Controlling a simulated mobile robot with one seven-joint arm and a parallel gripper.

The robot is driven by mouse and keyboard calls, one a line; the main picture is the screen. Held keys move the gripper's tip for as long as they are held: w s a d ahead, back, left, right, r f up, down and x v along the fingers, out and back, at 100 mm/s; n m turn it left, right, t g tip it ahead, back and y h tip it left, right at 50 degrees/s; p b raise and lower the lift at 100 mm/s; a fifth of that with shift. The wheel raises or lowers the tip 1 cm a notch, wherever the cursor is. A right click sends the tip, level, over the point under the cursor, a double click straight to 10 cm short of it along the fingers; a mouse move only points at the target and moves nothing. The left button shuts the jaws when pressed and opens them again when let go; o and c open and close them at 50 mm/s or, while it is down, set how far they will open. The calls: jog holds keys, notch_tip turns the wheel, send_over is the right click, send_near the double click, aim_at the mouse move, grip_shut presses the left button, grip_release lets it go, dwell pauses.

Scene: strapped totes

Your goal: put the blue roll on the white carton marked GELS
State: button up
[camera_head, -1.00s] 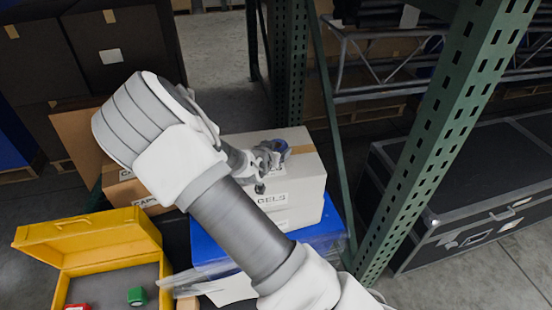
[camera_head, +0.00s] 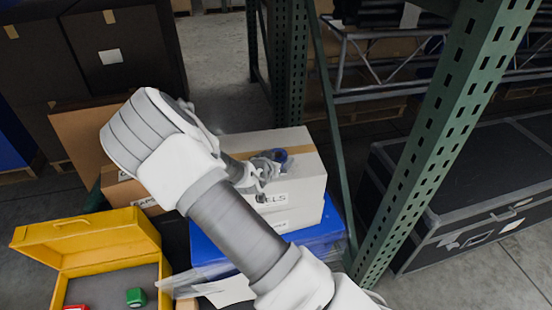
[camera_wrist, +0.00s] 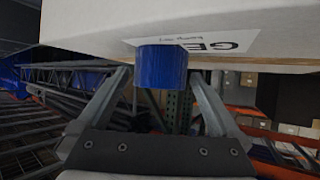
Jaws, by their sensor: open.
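The blue roll (camera_head: 281,155) stands on top of the white carton marked GELS (camera_head: 300,170), near its middle. My gripper (camera_head: 266,165) is just to the left and front of it in the head view, open, and partly hides it. In the wrist view the picture is upside down. The roll (camera_wrist: 161,67) shows between my gripper's spread fingertips (camera_wrist: 160,75), with gaps on both sides. The carton (camera_wrist: 80,22) with its GELS label fills the top of that view.
A green rack post (camera_head: 430,150) stands close on the right. An open yellow case (camera_head: 85,232) with a green block (camera_head: 136,297) and a red block is at lower left. Brown cartons (camera_head: 125,190) stand behind my arm.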

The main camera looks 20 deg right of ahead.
jog(key=shift+r, duration=0.2)
jog(key=shift+s+a+r, duration=0.2)
jog(key=s+a+r+g+y+p, duration=0.25)
jog(key=s+a+r+y, duration=0.25)
jog(key=s+a+r, duration=0.6)
jog(key=s+r+n+g+y, duration=0.2)
jog(key=s+r+n+y, duration=0.15)
jog(key=s+r, duration=0.3)
jog(key=s+d+r+n+h, duration=0.1)
jog(key=s+d+r, duration=0.3)
jog(key=s, duration=0.4)
jog(key=s+d+r+n+h, duration=0.1)
jog(key=s+d+r+n, duration=0.1)
jog(key=s+r, duration=0.5)
jog(key=shift+s+d+r, duration=0.15)
jog(key=shift+s+d, duration=0.45)
jog(key=shift+d, duration=0.25)
